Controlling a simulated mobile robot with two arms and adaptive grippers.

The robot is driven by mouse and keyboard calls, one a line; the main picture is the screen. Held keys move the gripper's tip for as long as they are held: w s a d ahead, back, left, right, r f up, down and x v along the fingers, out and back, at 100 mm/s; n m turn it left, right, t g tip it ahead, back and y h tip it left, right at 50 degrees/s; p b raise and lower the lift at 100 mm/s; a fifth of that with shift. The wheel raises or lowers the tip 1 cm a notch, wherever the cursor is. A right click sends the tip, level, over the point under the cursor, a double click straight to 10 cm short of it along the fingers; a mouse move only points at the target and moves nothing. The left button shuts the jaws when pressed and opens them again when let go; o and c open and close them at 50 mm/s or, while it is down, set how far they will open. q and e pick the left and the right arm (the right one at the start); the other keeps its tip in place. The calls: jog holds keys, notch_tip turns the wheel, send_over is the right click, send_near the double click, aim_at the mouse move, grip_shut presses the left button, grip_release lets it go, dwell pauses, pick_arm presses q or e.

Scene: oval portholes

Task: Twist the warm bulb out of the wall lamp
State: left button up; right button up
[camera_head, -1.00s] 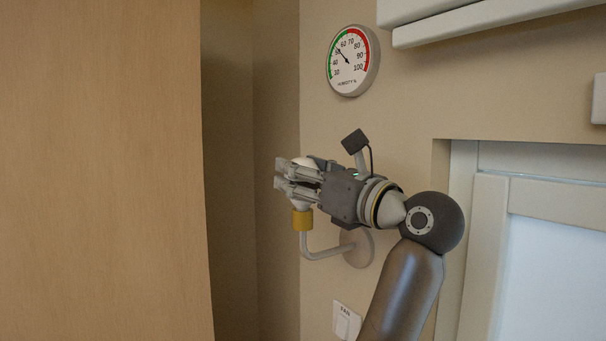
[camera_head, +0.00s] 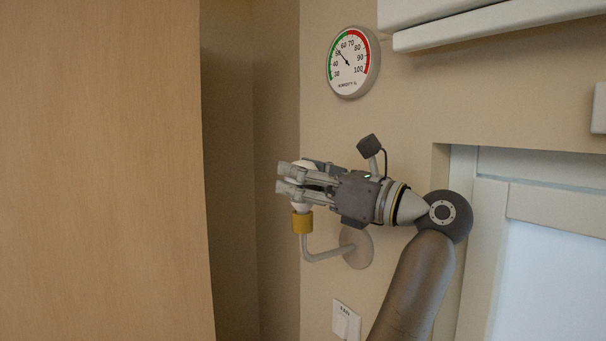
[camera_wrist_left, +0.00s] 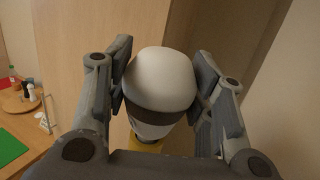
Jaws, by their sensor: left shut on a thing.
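The white bulb (camera_head: 301,205) sits upright in the yellow socket (camera_head: 302,222) of the wall lamp. The lamp's bent grey arm (camera_head: 325,253) runs to a round plate (camera_head: 357,247) on the wall. My left gripper (camera_head: 294,181) reaches in from the right of the picture and is shut on the bulb. In the left wrist view the bulb (camera_wrist_left: 160,82) is between both finger pads, with a bit of the yellow socket (camera_wrist_left: 146,146) below it. The fingers hide part of the bulb in the head view. My right gripper is not in view.
A humidity dial (camera_head: 353,62) hangs on the wall above the gripper. A fan switch (camera_head: 346,320) is below the lamp. A wooden panel (camera_head: 105,170) fills the left. In the left wrist view a table (camera_wrist_left: 30,130) with small items stands at the left.

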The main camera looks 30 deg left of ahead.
aim_at(302, 161)
pick_arm(q)
jog(key=shift+n+g, duration=0.3)
jog(key=shift+g, duration=0.2)
jog(key=shift+n+g+p, duration=0.3)
jog(key=shift+g+p, duration=0.2)
jog(key=shift+p, duration=0.05)
jog(key=shift+r+p, duration=0.3)
jog(key=shift+r, duration=0.4)
dwell(0.5)
jog(key=shift+r+p, duration=0.75)
jog(key=shift+r, duration=0.65)
